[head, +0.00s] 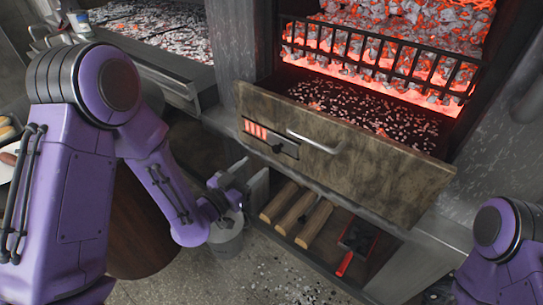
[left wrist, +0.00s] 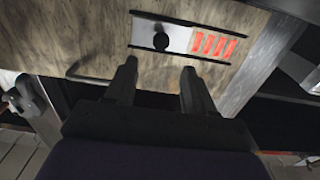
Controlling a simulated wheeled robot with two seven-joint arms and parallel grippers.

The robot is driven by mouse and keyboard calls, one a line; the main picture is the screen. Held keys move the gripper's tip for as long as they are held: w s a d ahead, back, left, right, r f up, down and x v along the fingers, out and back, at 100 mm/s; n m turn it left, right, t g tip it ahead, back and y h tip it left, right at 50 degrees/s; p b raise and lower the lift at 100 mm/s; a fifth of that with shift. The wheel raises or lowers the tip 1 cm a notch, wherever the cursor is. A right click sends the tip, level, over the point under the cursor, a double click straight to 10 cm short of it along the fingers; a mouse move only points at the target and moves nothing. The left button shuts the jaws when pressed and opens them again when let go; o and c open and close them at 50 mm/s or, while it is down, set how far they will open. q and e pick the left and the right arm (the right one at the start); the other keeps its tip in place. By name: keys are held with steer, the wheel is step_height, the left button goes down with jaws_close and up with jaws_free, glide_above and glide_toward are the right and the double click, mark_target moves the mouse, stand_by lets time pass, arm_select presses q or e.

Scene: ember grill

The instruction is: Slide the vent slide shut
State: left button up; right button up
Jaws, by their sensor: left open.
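The vent slide (head: 285,147) is a pale metal plate with a dark round knob (head: 277,149) on the drawer front (head: 345,165). Red glowing slots (head: 255,129) show uncovered beside it, at its left in the head view. In the left wrist view, the picture is turned over: the knob (left wrist: 161,41) is near top centre, with the red slots (left wrist: 213,45) to its right. My left gripper (head: 238,184) is open and empty, below and in front of the vent. Its two fingers (left wrist: 160,75) point toward the knob, apart from it. My right gripper is out of view.
The drawer stands pulled out under the glowing grill basket (head: 375,55), with a bar handle (head: 315,141) right of the vent. Below is a shelf with wood logs (head: 300,215) and a red-handled shovel (head: 350,245). A bucket (head: 226,238) stands below my left gripper.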

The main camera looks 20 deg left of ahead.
mark_target(275, 150)
arm_select(q)
steer(key=p+x, duration=0.1)
steer(key=x, duration=0.8)
steer(key=shift+a+f, duration=0.1)
steer(key=shift+s, duration=0.1)
steer(key=shift+c, duration=0.3)
jaws_close()
